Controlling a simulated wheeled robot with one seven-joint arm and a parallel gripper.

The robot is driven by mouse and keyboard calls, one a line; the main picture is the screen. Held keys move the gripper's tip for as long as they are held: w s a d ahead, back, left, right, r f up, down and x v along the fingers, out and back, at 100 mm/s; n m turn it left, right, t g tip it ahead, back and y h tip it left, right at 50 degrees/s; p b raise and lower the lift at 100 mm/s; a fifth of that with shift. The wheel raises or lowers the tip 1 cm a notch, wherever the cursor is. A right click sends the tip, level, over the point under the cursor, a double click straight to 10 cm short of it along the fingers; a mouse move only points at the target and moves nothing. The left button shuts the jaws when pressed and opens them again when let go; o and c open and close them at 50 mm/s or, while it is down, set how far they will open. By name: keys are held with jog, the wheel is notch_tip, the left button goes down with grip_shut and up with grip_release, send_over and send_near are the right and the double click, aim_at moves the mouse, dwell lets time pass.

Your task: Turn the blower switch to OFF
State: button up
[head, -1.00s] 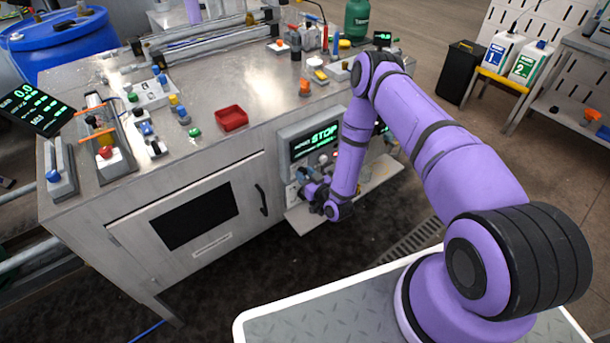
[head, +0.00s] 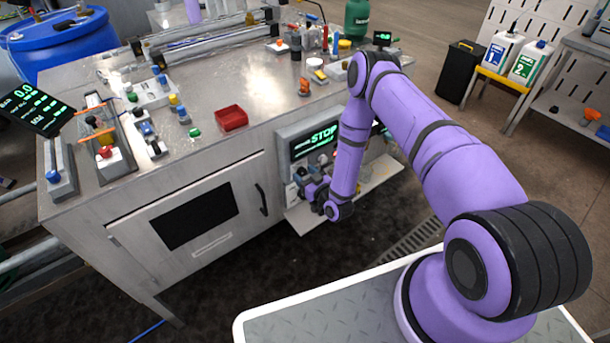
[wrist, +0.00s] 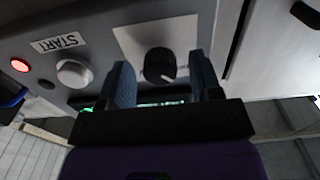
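A round black knob (wrist: 159,65) with a white pointer mark sits on a pale square plate (wrist: 128,36) in the wrist view. No label naming it as the blower switch is legible. My gripper (wrist: 163,82) is open, with one dark finger on each side of the knob. A gap shows between the knob and each finger. In the head view my gripper (head: 312,188) is at the front of the control panel under the STOP display (head: 314,141). There it hides the knob.
In the wrist view a white round button (wrist: 74,73) beside a START label (wrist: 60,42) and a lit red lamp (wrist: 19,65) are left of the knob. A shelf (head: 372,182) juts out below the panel.

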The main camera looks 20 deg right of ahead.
jog(key=v, duration=1)
jog(key=shift+s+d, duration=0.15)
jog(key=shift+s, duration=0.25)
jog(key=shift+r, duration=0.1)
